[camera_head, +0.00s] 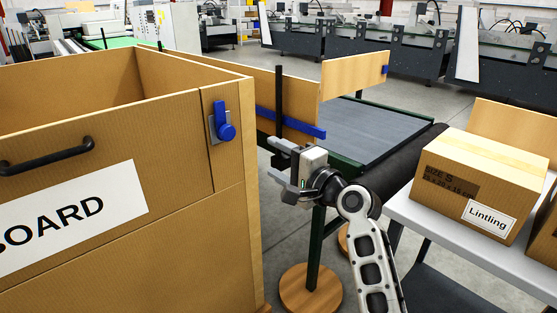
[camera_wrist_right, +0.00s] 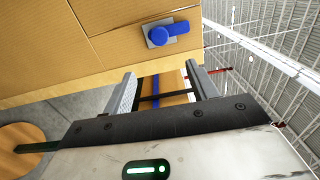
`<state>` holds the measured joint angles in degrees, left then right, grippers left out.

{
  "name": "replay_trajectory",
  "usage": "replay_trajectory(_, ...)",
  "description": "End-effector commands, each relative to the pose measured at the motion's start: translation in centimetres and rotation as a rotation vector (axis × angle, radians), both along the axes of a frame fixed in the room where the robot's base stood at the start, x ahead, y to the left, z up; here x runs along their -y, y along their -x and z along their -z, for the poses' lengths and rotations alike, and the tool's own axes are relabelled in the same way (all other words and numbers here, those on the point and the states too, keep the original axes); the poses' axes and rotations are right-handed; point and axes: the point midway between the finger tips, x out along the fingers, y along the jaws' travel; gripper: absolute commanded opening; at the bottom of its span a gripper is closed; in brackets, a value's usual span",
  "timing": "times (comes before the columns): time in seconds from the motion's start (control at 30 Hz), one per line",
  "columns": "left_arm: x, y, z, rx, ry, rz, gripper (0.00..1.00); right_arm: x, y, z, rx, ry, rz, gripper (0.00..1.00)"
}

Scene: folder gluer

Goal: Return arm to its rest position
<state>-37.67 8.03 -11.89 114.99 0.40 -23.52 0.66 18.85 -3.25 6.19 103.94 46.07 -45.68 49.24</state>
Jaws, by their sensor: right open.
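My right gripper (camera_head: 277,162) is in the middle of the head view, with its arm reaching up from the lower right. Its two fingers also show in the wrist view (camera_wrist_right: 162,80), spread apart with nothing between them. It is beside the right edge of the large brown bin (camera_head: 222,215), apart from the blue latch (camera_head: 224,122) on the bin's front. The latch also shows above the fingers in the wrist view (camera_wrist_right: 168,33). My left gripper is not in view.
A grey conveyor (camera_head: 365,128) with wooden side boards and a blue bar (camera_head: 290,122) lies behind my gripper. A white table (camera_head: 430,218) at right holds a carton (camera_head: 480,180) labelled Lintling. A round wooden foot (camera_head: 310,290) stands on the floor below.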

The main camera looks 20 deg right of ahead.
Motion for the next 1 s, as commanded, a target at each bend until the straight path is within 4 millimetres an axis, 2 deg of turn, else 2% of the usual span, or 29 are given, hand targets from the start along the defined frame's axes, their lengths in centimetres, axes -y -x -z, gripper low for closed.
replay_trajectory(0.07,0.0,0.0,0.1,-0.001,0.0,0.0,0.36,0.0,0.1,0.4,-0.004,0.011,0.003,0.58)
replay_trajectory(0.13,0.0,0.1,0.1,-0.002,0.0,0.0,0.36,0.1,0.5,1.9,-0.014,0.056,0.014,0.58)
replay_trajectory(0.17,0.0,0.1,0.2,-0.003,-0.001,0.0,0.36,0.2,0.8,2.9,-0.02,0.087,0.022,0.58)
replay_trajectory(0.27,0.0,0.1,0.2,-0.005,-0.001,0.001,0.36,0.5,2.7,8.0,-0.049,0.265,0.049,0.58)
replay_trajectory(0.3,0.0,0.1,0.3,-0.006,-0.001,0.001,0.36,0.6,4.0,10.6,-0.063,0.362,0.055,0.58)
replay_trajectory(0.37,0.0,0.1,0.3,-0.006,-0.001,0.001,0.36,0.9,6.4,14.6,-0.079,0.526,0.053,0.58)
replay_trajectory(0.4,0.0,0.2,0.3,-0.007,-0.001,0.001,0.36,0.9,8.3,17.1,-0.085,0.641,0.042,0.58)
replay_trajectory(0.47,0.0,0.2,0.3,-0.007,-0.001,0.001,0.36,1.0,11.3,20.5,-0.089,0.814,0.011,0.58)
replay_trajectory(0.5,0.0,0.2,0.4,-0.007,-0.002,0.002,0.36,0.9,13.5,22.6,-0.086,0.924,-0.019,0.58)
replay_trajectory(0.6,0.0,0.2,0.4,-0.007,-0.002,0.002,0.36,0.6,19.0,26.6,-0.063,1.176,-0.116,0.58)
replay_trajectory(0.7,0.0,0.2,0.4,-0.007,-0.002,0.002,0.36,0.2,23.7,29.1,-0.023,1.366,-0.218,0.58)
replay_trajectory(0.8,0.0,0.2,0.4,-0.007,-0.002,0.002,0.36,-0.3,27.0,30.4,0.017,1.489,-0.297,0.58)
replay_trajectory(0.9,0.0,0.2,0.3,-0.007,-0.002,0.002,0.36,-0.6,28.6,30.9,0.044,1.55,-0.34,0.58)
replay_trajectory(1.0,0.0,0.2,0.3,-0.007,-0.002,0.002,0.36,-0.7,29.1,31.0,0.054,1.568,-0.351,0.58)
